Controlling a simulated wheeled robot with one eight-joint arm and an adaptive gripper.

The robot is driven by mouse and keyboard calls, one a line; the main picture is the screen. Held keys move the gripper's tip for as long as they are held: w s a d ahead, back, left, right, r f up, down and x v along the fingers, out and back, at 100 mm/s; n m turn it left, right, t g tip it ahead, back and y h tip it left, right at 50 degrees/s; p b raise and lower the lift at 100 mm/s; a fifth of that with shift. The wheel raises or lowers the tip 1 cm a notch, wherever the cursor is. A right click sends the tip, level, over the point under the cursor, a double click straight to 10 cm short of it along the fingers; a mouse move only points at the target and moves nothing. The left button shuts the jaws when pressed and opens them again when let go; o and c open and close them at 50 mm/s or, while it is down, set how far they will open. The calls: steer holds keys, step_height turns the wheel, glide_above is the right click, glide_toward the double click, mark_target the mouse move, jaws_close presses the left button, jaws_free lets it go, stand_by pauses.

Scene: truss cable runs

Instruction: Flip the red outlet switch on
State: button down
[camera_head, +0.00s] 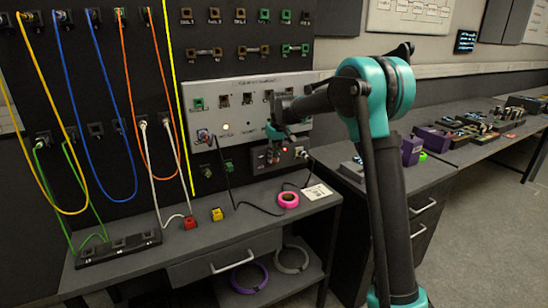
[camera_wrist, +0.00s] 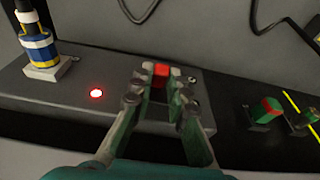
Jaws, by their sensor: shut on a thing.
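The red outlet switch (camera_wrist: 161,69) sits on the face of a grey outlet box (camera_wrist: 62,87) in the wrist view. My gripper (camera_wrist: 160,90) has its two green fingers on either side of the switch and is shut on it. The fingers hide part of the switch. A round red light (camera_wrist: 96,93) glows on the box beside the fingers. In the head view, my gripper (camera_head: 273,146) reaches down to the outlet box (camera_head: 259,160) under the light grey panel. The switch's exact tilt cannot be told.
A blue, yellow and white plug (camera_wrist: 38,42) stands in the box near the light. Dark cables (camera_wrist: 140,12) hang close by, and red and green connectors (camera_wrist: 265,110) are at the right. A pink tape roll (camera_head: 289,199) lies on the desk (camera_head: 258,224) below.

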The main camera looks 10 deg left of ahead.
steer(key=c, duration=1.5)
jaws_free()
steer(key=v, duration=1.2)
